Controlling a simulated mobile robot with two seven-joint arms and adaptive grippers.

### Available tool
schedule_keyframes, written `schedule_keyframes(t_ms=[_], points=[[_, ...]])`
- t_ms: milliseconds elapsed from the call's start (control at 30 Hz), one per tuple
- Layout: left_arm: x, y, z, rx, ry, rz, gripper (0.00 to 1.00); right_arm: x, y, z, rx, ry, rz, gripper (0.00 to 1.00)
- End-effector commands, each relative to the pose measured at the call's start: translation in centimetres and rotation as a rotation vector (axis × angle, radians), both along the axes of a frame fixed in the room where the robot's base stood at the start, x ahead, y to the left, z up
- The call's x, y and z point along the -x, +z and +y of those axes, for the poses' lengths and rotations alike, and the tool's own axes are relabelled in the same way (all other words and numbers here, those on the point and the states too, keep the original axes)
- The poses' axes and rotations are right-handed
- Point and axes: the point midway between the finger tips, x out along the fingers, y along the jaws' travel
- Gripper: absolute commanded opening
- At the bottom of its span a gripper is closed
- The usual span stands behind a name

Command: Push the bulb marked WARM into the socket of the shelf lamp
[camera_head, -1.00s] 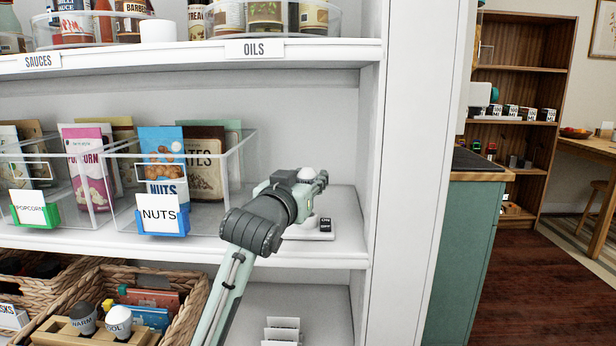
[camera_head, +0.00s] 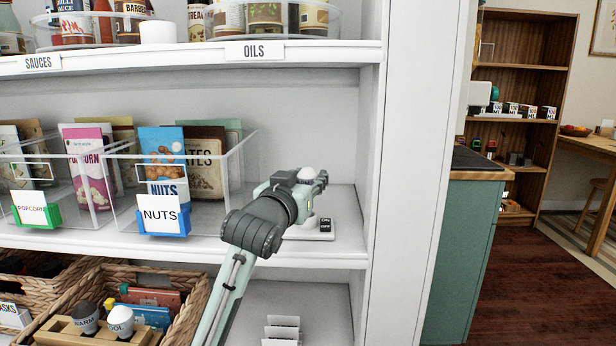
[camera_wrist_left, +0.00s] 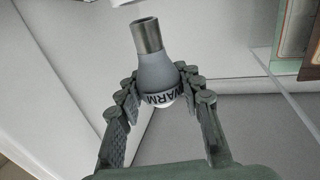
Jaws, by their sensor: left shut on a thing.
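My left gripper (camera_head: 312,179) is over the middle shelf, shut around a bulb (camera_wrist_left: 153,68). In the left wrist view this bulb has a grey body, a band reading WARM and a bare metal base pointing away from the fingers. In the head view a white dome (camera_head: 307,173) shows between the fingers. The shelf lamp shows as a white base plate (camera_head: 305,236) with an ON/OFF switch (camera_head: 325,224) below the gripper. Its socket is hidden behind my gripper and arm, so I cannot tell whether the bulb touches it. My right gripper is not in view.
A clear bin (camera_head: 244,165) labelled NUTS stands left of my gripper, and the shelf's side wall (camera_head: 371,160) is close on the right. A lower basket (camera_head: 190,307) holds a wooden holder (camera_head: 62,328) with a dark bulb (camera_head: 86,318) and a white bulb (camera_head: 120,319).

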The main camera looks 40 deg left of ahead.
Motion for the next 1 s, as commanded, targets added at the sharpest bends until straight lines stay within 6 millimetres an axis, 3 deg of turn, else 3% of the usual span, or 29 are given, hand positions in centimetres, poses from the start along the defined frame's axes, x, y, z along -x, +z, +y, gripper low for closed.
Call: schedule_keyframes(t_ms=[1000], points=[[0.0,-1.9,0.0,0.001,0.0,0.001,0.13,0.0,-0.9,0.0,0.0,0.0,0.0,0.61]])
